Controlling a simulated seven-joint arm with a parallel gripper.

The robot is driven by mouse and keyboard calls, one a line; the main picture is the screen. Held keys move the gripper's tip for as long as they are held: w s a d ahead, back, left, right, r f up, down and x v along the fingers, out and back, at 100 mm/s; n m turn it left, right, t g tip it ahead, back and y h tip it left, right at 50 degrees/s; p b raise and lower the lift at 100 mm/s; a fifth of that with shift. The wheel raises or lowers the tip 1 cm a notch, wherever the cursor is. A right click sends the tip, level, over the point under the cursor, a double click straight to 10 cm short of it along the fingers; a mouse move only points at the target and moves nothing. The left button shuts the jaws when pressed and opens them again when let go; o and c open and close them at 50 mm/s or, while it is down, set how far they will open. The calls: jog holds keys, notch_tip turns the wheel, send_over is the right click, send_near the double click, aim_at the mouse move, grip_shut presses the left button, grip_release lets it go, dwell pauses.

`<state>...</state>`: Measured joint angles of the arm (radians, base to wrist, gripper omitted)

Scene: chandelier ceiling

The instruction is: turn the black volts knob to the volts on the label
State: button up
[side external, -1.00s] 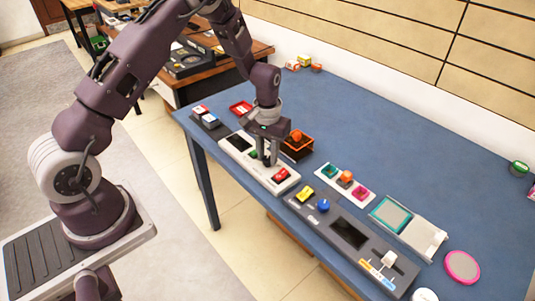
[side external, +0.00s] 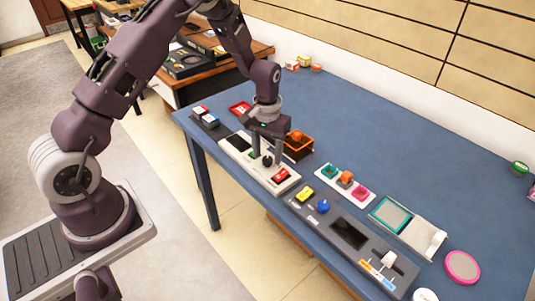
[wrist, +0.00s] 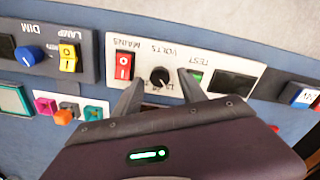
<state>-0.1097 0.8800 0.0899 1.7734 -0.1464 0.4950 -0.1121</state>
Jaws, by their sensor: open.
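The black volts knob (wrist: 160,77) sits on a white panel (wrist: 228,60), with the printed word VOLTS upside down beside it in the wrist view. It also shows in the side view (side external: 267,160). Small marks by the knob are partly hidden and too small to read. My gripper (wrist: 160,84) is open, one finger on each side of the knob. In the side view my gripper (side external: 267,156) is over the panel from above. I cannot tell whether the fingers touch the knob.
The same panel carries a red MAINS switch (wrist: 123,66), a green TEST button (wrist: 196,77) and a dark display (wrist: 232,83). A dark panel with a blue DIM knob (wrist: 29,56) and yellow LAMP switch (wrist: 69,58) is close by. An orange box (side external: 299,151) stands behind my gripper.

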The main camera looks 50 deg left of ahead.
notch_tip(320, 180, up, 7)
jog(key=shift+f, duration=0.15)
notch_tip(320, 180, up, 9)
jog(key=t, duration=0.1)
send_over(268, 159)
jog(key=s+d, duration=0.2)
jog(key=s, duration=0.1)
jog(key=s+d+r+m+t, duration=0.2)
jog(key=s+d+r, duration=0.1)
jog(key=s+r, duration=0.65)
jog(key=s+d+r+m+t, duration=0.1)
jog(key=s+r+m+t, duration=0.1)
jog(key=s, duration=1.3)
jog(key=shift+d+r+m+t, duration=0.3)
jog(key=shift+d+r, duration=0.1)
jog(key=shift+r, duration=0.15)
